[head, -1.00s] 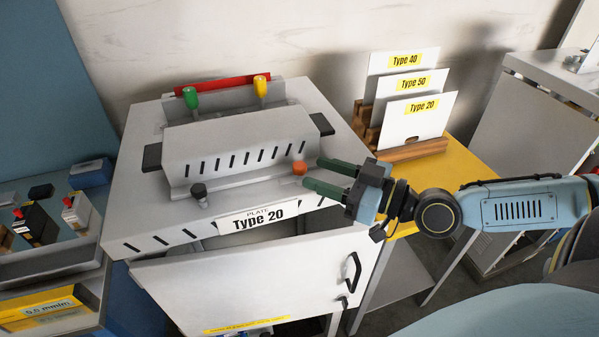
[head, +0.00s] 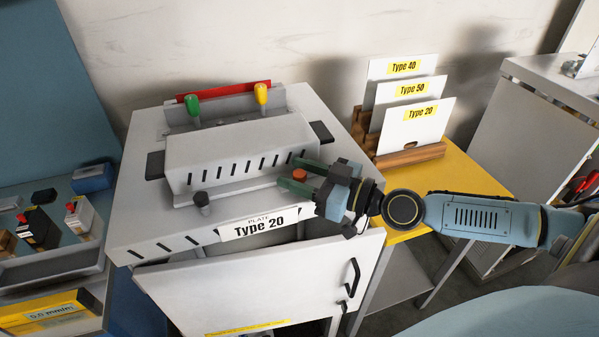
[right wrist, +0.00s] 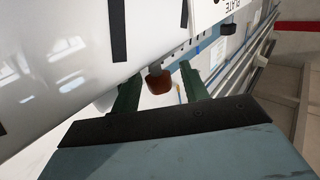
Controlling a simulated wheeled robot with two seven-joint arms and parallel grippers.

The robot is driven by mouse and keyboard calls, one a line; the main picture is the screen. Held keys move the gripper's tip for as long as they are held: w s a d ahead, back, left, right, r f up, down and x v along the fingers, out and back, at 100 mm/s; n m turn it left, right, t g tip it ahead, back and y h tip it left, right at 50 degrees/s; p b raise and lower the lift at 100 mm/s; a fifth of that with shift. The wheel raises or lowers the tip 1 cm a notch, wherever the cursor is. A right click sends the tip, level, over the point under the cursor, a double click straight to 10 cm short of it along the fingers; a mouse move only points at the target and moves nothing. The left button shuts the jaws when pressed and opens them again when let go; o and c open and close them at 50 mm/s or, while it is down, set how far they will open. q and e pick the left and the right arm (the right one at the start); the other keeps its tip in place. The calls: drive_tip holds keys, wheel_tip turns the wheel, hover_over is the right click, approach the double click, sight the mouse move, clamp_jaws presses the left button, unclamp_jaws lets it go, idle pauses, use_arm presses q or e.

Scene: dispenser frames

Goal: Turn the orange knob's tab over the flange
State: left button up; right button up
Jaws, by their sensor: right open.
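The orange knob (head: 299,175) sits at the right front of the grey machine's housing (head: 240,150). My right gripper (head: 291,174) is open, with its green fingers on either side of the knob. In the right wrist view the orange knob (right wrist: 159,82) shows between the two fingers, with a visible gap to the right one; whether the left one touches it is unclear. The knob's tab cannot be made out. The flange appears to be the ledge (head: 235,190) along the housing's front. My left gripper is not in view.
A black knob (head: 202,203) stands at the ledge's left end. Green (head: 192,106) and yellow (head: 261,94) handles rise at the back. A "Type 20" plate label (head: 266,224) hangs in front, above an open door (head: 260,280). Type cards (head: 418,120) stand in a wooden rack at right.

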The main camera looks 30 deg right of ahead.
drive_tip(key=shift+c, duration=0.4)
drive_tip(key=c, duration=0.9)
